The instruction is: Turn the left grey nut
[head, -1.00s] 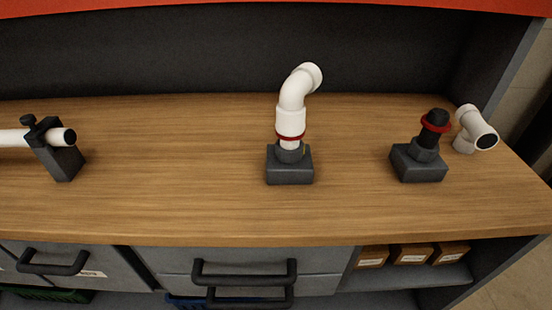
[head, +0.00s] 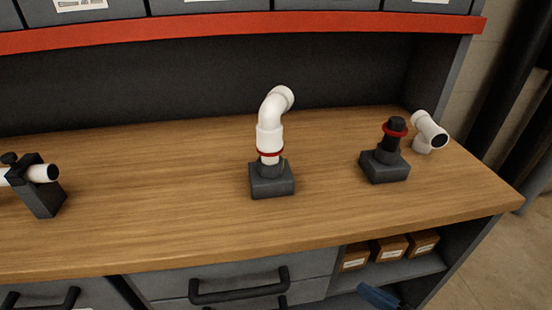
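The left grey nut (head: 270,168) sits on top of a dark grey block (head: 272,185) near the middle of the bench. A white pipe (head: 270,137) with a bent elbow stands upright in it, with a red ring (head: 270,153) just above the nut. A second grey nut (head: 385,157) is on another dark block (head: 385,172) to the right, around a black stub (head: 392,135) with a red ring. I cannot make out my gripper in this view. Nothing touches the left nut from outside.
A dark clamp (head: 36,185) holds a white tube at the left. The wooden bench (head: 170,205) is clear between them. A small blue piece (head: 378,297) shows at the bottom edge; its identity is unclear.

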